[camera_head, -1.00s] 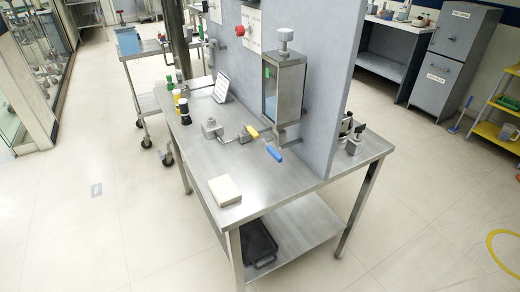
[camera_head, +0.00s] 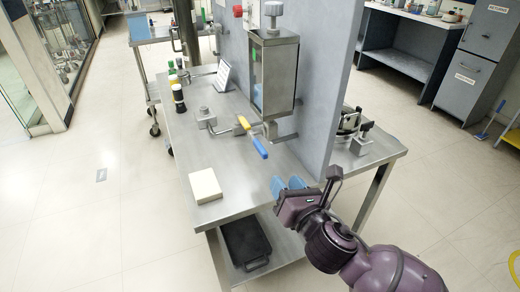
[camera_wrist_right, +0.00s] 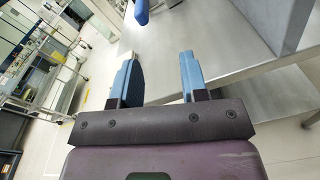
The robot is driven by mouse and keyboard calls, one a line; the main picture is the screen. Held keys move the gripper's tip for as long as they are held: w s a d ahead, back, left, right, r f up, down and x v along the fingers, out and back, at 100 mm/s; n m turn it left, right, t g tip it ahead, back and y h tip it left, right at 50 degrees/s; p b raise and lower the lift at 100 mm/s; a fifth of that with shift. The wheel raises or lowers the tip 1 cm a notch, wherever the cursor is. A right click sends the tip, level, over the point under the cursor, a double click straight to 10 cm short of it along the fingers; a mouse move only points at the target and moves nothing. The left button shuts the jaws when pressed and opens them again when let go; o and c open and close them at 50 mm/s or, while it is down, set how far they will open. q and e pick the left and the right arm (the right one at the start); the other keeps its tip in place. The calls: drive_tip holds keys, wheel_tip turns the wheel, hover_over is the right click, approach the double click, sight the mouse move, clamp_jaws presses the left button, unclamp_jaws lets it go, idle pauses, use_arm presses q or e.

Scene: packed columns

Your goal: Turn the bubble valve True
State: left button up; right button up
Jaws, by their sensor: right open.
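A metal valve assembly on the steel bench has a yellow lever handle (camera_head: 244,123) and a blue lever handle (camera_head: 260,148). They sit at the foot of an upright glass-fronted column (camera_head: 272,75) on the grey panel. I cannot tell from the pictures which handle belongs to the bubble valve. My right gripper (camera_head: 287,185) is open and empty, below and to the right of the blue handle, apart from it. In the right wrist view the blue handle (camera_wrist_right: 142,12) shows at the top edge, beyond my open fingers (camera_wrist_right: 157,78). My left gripper is not in view.
The grey panel (camera_head: 325,90) rises beside the column. A cream block (camera_head: 205,186) lies on the front of the bench (camera_head: 232,172). Dark bottles (camera_head: 178,95) and a small sign (camera_head: 223,75) stand toward the back. A black tray (camera_head: 245,245) is on the lower shelf.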

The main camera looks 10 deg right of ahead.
sight(255, 140)
drive_tip(key=w+a+n, duration=0.1)
drive_tip(key=w, duration=0.2)
drive_tip(key=w+a+r+n+b, duration=0.1)
drive_tip(key=w+a, duration=0.1)
drive_tip(key=w, duration=0.1)
drive_tip(key=w+a+r+n+b, duration=0.1)
drive_tip(key=w+n, duration=0.1)
drive_tip(key=w, duration=0.2)
drive_tip(key=shift+w+a+t+y, duration=0.1)
drive_tip(key=shift+a+t+y, duration=0.1)
drive_tip(key=shift+t+y, duration=0.15)
drive_tip(key=shift+w+a+r, duration=0.1)
drive_tip(key=shift+w+a, duration=0.05)
drive_tip(key=shift+w, duration=0.25)
clamp_jaws()
